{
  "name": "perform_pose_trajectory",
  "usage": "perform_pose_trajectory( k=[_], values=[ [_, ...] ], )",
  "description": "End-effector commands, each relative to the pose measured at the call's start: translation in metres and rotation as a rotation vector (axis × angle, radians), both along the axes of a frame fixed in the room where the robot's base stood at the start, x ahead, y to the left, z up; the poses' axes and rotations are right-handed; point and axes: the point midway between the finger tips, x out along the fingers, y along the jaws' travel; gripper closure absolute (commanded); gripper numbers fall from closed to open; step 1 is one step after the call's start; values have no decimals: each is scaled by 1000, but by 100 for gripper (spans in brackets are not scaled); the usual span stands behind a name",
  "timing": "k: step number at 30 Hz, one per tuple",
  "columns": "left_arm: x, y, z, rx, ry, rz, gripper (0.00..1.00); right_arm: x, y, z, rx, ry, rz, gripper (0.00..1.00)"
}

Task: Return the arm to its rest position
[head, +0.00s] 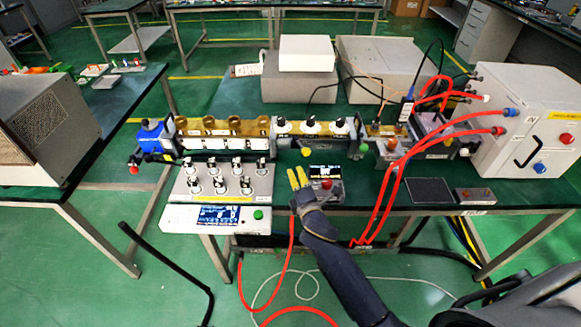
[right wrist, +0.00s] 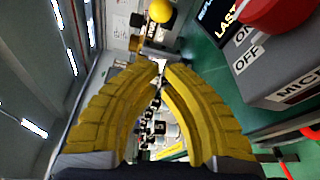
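My right gripper (head: 298,176) has two yellow fingers and is just left of a small control box (head: 329,190) with a red knob and a dark display. In the right wrist view, the fingertips (right wrist: 162,66) come almost together with a narrow gap and nothing held between them. The same box (right wrist: 292,60) shows at the right of that view, with its red knob and an OFF label, apart from the fingers. My right arm reaches up from the bottom right of the head view. My left gripper is not in view.
The dark green table (head: 345,105) carries a brass-topped assembly (head: 222,127), a panel of switches (head: 222,182) and a white cabinet (head: 536,125). Red hoses (head: 392,185) run from the cabinet and hang off the front edge. A yellow ball-shaped knob (right wrist: 160,11) is above the fingertips.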

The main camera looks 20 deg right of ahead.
Motion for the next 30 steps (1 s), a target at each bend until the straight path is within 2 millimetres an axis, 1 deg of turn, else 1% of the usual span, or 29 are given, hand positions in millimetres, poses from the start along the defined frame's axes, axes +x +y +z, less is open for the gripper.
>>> perform_pose_trajectory(
  k=[3, 11, 14, 16, 17, 20, 21, 23, 24, 27, 30],
  values=[
    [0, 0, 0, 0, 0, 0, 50, -12, -2, 0, 0, 0, 0, 100],
    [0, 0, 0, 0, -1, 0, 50, -24, -5, 1, 3, 3, -2, 100],
    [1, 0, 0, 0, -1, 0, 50, -34, -10, -4, 35, 27, -24, 100],
    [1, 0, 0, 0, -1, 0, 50, -48, -19, -13, 85, 65, -60, 100],
    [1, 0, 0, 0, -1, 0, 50, -56, -24, -17, 113, 85, -79, 100],
    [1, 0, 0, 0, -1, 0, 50, -91, -42, -35, 227, 170, -167, 100],
    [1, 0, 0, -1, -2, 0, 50, -109, -50, -43, 279, 208, -209, 100],
    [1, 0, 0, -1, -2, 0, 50, -137, -62, -54, 356, 266, -276, 100],
    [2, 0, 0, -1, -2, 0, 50, -155, -69, -60, 403, 300, -321, 100],
    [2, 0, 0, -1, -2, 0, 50, -195, -82, -71, 497, 370, -416, 100],
    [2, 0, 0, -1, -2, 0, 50, -225, -92, -77, 561, 420, -490, 100]
  ],
)
